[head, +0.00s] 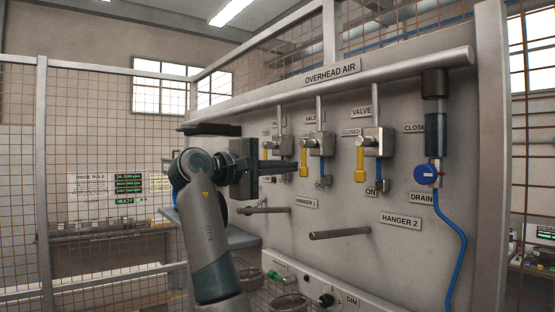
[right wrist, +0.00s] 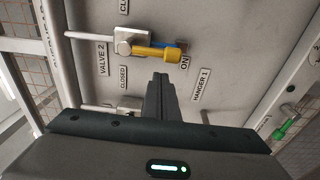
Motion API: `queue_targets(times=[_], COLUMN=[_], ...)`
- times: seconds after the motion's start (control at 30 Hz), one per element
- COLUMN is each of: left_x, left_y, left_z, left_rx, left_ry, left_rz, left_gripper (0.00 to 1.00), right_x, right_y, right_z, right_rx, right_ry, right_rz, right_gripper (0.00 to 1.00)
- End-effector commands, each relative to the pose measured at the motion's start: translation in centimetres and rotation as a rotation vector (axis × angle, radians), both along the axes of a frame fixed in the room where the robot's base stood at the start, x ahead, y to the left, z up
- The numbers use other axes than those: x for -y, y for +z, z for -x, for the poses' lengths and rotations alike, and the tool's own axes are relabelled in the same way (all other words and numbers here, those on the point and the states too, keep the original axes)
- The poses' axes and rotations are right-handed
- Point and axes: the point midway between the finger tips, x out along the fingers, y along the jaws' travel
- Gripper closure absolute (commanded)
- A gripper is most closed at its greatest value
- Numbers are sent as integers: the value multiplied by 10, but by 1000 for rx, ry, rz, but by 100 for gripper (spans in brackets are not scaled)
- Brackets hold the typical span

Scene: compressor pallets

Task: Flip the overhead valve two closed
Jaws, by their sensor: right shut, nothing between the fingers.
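Overhead valve two (head: 314,144) is the middle of three valves on the grey panel. Its yellow handle (head: 303,158) hangs straight down, toward the ON label. In the right wrist view valve two's yellow handle (right wrist: 158,53) points to the ON label, with the VALVE 2 and CLOSED labels beside the valve body. My right gripper (head: 296,167) is shut and empty, its fingertips close beside the handle's lower part in the head view. In the right wrist view the fingers (right wrist: 160,78) end just short of the handle; contact cannot be told. My left gripper is not in view.
The neighbouring valves (head: 373,146) have yellow handles pointing down too; the left one (head: 276,147) is partly hidden. Two hanger rods (head: 340,234) stick out below. A blue drain valve (head: 427,174) with hose is at right. A mesh fence (head: 100,130) stands at left.

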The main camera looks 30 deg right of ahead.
Motion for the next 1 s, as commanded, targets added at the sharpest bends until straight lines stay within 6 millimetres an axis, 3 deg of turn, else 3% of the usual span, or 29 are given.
queue_targets(times=[0.3, 1.0], left_x=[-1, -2], left_y=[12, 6], left_z=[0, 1], left_rx=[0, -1], left_ry=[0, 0], left_rz=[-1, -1], left_gripper=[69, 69], right_x=[-4, -1], right_y=[1, -2], right_z=[18, 25], right_rx=[0, 1], right_ry=[0, 0], right_rz=[0, 0], right_gripper=[100, 100])
